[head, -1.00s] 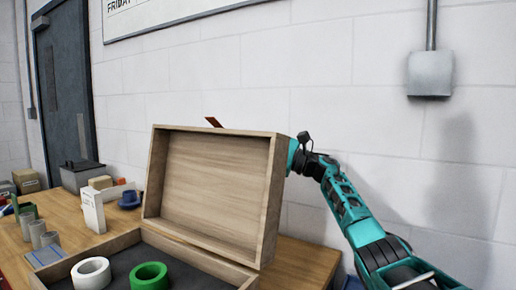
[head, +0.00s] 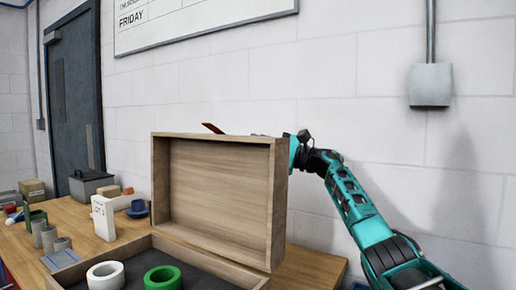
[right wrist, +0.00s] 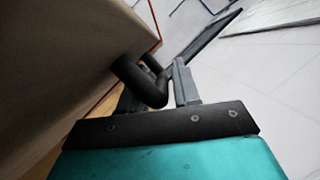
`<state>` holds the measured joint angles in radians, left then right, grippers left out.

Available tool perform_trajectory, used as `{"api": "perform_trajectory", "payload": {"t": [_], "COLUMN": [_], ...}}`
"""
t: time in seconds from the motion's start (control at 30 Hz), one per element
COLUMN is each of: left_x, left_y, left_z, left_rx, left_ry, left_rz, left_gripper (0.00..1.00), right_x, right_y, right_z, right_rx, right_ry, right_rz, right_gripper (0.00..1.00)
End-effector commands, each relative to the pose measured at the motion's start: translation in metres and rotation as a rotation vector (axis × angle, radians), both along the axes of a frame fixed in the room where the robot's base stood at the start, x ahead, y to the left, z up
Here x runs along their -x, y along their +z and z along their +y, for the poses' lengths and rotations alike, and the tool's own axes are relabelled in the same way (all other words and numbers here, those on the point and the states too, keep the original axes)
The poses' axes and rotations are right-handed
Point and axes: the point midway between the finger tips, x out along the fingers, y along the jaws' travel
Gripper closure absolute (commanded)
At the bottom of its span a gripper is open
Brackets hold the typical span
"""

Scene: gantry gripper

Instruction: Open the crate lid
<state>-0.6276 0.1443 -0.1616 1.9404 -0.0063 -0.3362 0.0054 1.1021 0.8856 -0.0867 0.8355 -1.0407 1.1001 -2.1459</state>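The wooden crate (head: 220,272) stands on the table with its lid (head: 225,195) raised about upright, the pale inner side facing me. In the right wrist view the lid's outer side (right wrist: 60,60) fills the left, and a black bent handle (right wrist: 148,88) sticks out from it. My right gripper (right wrist: 158,82) is behind the lid's right side; its fingers stand apart with the handle between or just in front of them. No firm grip shows. In the head view the lid hides the fingertips. My left gripper is not in view.
A white roll (head: 105,275) and a green roll (head: 162,277) lie in the crate. To its left are a white box (head: 104,218), a blue item (head: 138,208), grey cylinders (head: 48,238) and a dark bin (head: 92,183). The wall is close behind.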

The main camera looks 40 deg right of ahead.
Motion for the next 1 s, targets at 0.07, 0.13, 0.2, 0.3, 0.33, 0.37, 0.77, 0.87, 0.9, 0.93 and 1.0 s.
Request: {"api": "perform_trajectory", "payload": {"t": [0.07,0.13,0.2,0.3,0.33,0.37,0.77,0.87,0.9,0.93,1.0], "left_x": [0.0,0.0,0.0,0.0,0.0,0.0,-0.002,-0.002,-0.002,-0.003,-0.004], "left_y": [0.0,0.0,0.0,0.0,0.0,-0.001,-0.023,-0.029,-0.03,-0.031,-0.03], "left_z": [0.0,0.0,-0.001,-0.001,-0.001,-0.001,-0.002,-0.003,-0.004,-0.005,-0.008], "left_rx": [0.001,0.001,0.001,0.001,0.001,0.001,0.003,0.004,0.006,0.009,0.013], "left_ry": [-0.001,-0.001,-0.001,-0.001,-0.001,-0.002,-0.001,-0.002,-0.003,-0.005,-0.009], "left_rz": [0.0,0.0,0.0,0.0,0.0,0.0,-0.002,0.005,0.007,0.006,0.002], "left_gripper": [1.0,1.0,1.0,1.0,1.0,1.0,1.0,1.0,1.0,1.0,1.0], "right_x": [0.0,0.0,0.0,0.0,0.0,0.001,0.056,0.073,0.08,0.084,0.092], "right_y": [0.0,0.0,-0.001,-0.001,-0.002,-0.002,-0.022,-0.025,-0.027,-0.027,-0.029], "right_z": [0.0,0.0,0.001,0.001,0.0,0.0,-0.039,-0.05,-0.054,-0.057,-0.062], "right_rx": [0.0,0.0,0.001,0.001,0.001,0.001,0.002,0.002,0.002,0.001,0.001], "right_ry": [0.001,0.001,0.002,0.003,0.003,0.002,-0.002,-0.001,-0.001,-0.001,-0.001], "right_rz": [-0.001,0.0,0.001,0.002,0.002,0.003,0.005,0.004,0.003,0.002,0.002], "right_gripper": [0.6,0.58,0.58,0.58,0.58,0.58,0.58,0.58,0.58,0.58,0.58]}}
